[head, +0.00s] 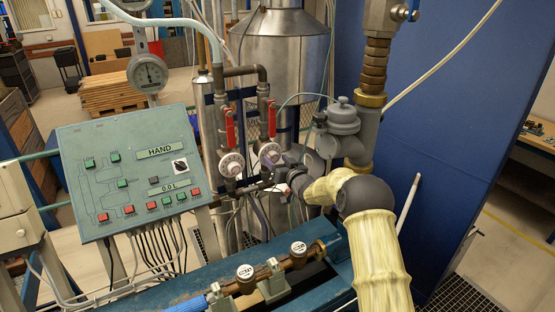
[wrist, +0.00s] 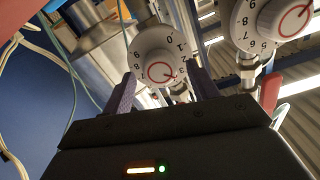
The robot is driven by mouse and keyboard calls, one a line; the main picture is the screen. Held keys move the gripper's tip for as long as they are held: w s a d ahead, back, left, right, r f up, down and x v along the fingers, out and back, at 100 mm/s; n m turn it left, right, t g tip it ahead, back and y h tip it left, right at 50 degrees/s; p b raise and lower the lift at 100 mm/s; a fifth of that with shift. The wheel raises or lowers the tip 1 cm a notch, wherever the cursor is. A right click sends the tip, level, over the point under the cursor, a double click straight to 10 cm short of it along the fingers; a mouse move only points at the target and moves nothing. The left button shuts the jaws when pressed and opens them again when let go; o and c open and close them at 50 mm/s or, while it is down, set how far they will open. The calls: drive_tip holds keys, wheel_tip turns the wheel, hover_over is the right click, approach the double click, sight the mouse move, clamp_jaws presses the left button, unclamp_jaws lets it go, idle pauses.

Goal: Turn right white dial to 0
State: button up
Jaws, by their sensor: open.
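Two white numbered dials with red markings stand side by side on the pipes. The right white dial (head: 269,153) is partly covered by my arm's end in the head view. In the wrist view, which looks upside down, the right dial (wrist: 152,52) shows between my fingers. The left white dial (head: 232,164) is at upper right there (wrist: 272,20). My gripper (wrist: 163,88) is open and empty, with one dark finger on each side of the right dial's lower part in the picture. I cannot tell whether the fingers touch it. The dial's exact reading is unclear.
Red-handled valves (head: 229,127) stand above the dials. A green control panel (head: 130,170) is at left, and a blue wall (head: 455,110) is at right. Brass meters (head: 298,250) lie on the bench below. Hoses and cables run close around the dials.

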drive_tip(key=c, duration=1)
